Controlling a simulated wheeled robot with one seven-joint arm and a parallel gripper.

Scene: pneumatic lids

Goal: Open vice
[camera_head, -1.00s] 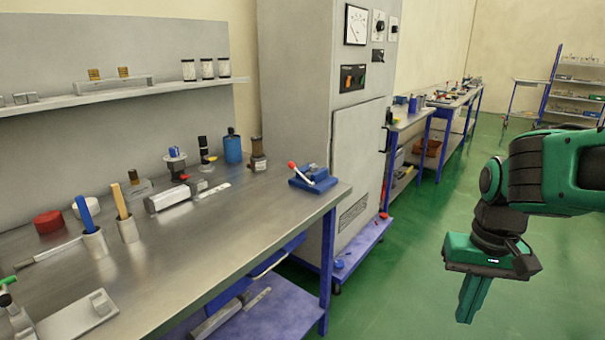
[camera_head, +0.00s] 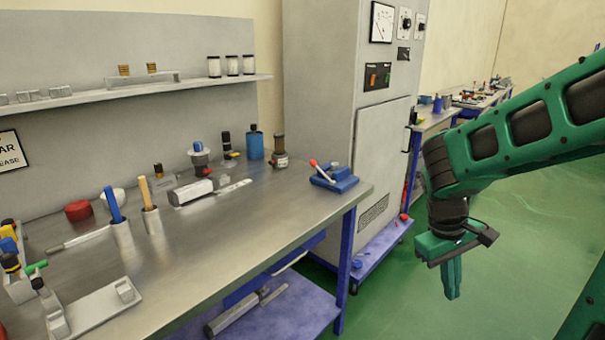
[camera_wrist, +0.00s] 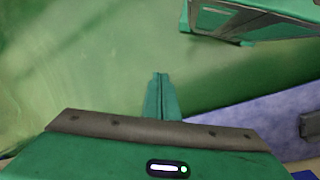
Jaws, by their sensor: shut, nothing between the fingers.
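A small blue device (camera_head: 338,181) with a pale lever and a red knob sits at the right end of the metal workbench (camera_head: 235,225). It may be the vice, but I cannot tell for sure. A grey plate-like fixture (camera_head: 100,309) with a raised block and a green handle lies at the bench's near left; it may be a vice or clamp too. My gripper (camera_head: 452,292) points down over the green floor, right of the bench and apart from it. In the wrist view its green fingers (camera_wrist: 160,80) are together and empty.
A grey cabinet (camera_head: 340,110) stands behind the bench's right end, on a blue base (camera_head: 378,253). Cups with tools (camera_head: 123,236), a grey block (camera_head: 190,192) and bottles (camera_head: 255,146) stand on the bench. A blue lower shelf (camera_head: 290,318) lies under it. The floor right is clear.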

